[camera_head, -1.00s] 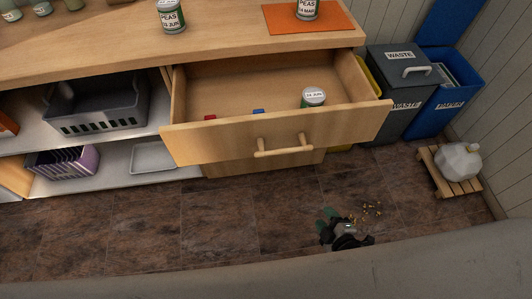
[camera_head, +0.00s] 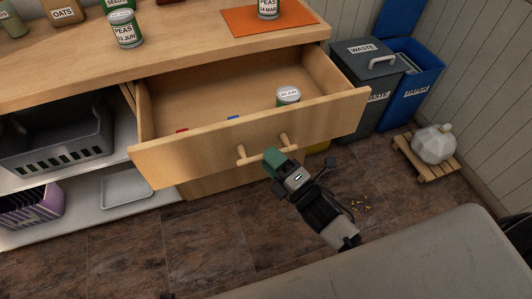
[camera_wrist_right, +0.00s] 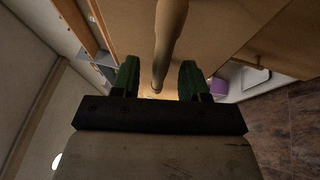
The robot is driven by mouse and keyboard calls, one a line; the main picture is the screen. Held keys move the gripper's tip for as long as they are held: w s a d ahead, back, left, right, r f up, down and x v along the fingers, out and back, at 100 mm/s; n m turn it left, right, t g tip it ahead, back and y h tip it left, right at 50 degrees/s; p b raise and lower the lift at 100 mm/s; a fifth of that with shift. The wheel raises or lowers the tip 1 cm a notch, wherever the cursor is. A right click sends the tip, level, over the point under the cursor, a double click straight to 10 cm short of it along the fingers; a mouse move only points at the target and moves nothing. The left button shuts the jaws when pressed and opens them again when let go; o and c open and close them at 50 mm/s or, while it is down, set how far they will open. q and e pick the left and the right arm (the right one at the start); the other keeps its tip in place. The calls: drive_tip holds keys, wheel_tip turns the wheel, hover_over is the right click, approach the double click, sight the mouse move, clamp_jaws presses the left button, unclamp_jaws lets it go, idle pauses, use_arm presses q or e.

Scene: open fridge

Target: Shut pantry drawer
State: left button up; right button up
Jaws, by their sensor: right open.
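The wooden pantry drawer (camera_head: 200,153) is pulled out from under the counter in the head view. Its bar handle (camera_head: 250,158) sits on the front panel. My right gripper (camera_head: 274,158), with green fingertips, is at the handle and covers part of its bar. In the right wrist view the fingers of the right gripper (camera_wrist_right: 158,68) are spread, and the handle bar (camera_wrist_right: 170,30) runs between them. I cannot tell whether either finger touches it. A peas can (camera_head: 288,97) stands in the drawer, near small red (camera_head: 182,131) and blue (camera_head: 233,118) items. My left gripper is out of view.
The counter (camera_head: 180,55) above holds cans and an orange mat (camera_head: 240,22). Waste (camera_head: 365,75) and paper (camera_head: 415,95) bins stand right of the drawer. Open shelves with baskets are at left.

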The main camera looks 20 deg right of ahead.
drive_tip(key=shift+x, duration=1)
clamp_jaws()
